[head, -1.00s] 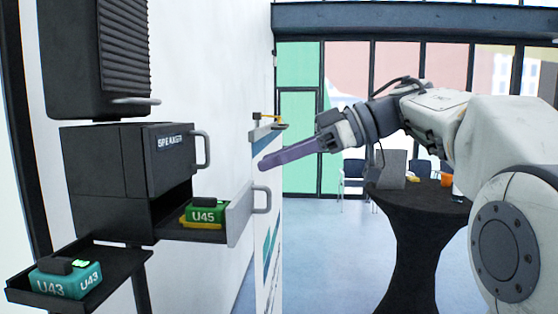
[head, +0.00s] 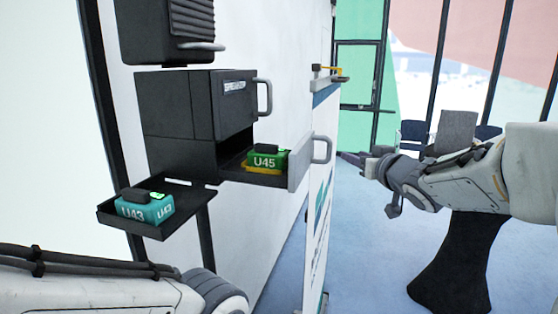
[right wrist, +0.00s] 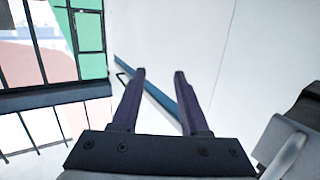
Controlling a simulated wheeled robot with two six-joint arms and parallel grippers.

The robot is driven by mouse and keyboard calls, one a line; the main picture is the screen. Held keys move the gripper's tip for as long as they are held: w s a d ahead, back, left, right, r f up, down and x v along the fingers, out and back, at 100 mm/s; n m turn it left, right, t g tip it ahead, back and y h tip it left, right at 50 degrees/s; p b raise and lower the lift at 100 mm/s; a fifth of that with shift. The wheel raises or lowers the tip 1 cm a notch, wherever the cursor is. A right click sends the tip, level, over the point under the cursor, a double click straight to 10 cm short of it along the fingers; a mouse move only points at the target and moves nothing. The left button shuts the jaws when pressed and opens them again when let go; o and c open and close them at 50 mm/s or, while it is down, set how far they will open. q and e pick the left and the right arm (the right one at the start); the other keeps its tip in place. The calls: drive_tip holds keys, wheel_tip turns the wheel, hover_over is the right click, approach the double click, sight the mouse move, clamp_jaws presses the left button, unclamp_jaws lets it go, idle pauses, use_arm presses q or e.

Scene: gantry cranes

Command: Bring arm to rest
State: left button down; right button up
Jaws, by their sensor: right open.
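My right arm (head: 455,185) comes in from the right in the head view. Its right gripper (head: 350,157) points left, a little right of the open drawer's handle in the picture. In the right wrist view the two purple fingers (right wrist: 159,74) are apart with nothing between them. My left arm (head: 110,290) crosses the lower left corner of the head view; its gripper is out of frame.
A dark cabinet (head: 180,118) has an open drawer (head: 297,168) holding a green U45 block (head: 266,160). A teal U43 block (head: 145,208) sits on a black tray (head: 186,207). Floor between is clear.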

drive_tip(key=s+d+f+m+g+h, duration=0.1)
drive_tip(key=s+f+g+h, duration=0.2)
drive_tip(key=f, duration=0.6)
drive_tip(key=s+d+f+m+g+h, duration=0.1)
drive_tip(key=s+f+g, duration=0.2)
drive_tip(key=s+f, duration=0.45)
drive_tip(key=s+a+f+g, duration=0.2)
drive_tip(key=s+f+g, duration=0.5)
drive_tip(key=s+f, duration=0.7)
drive_tip(key=s+a+n+g+y+b, duration=0.1)
drive_tip(key=s+a+n+g+b, duration=0.2)
drive_tip(key=s+a, duration=1.1)
drive_tip(key=n+b, duration=0.2)
drive_tip(key=n, duration=0.2)
drive_tip(key=shift+r+y+b, duration=0.3)
drive_tip(key=shift+r, duration=0.1)
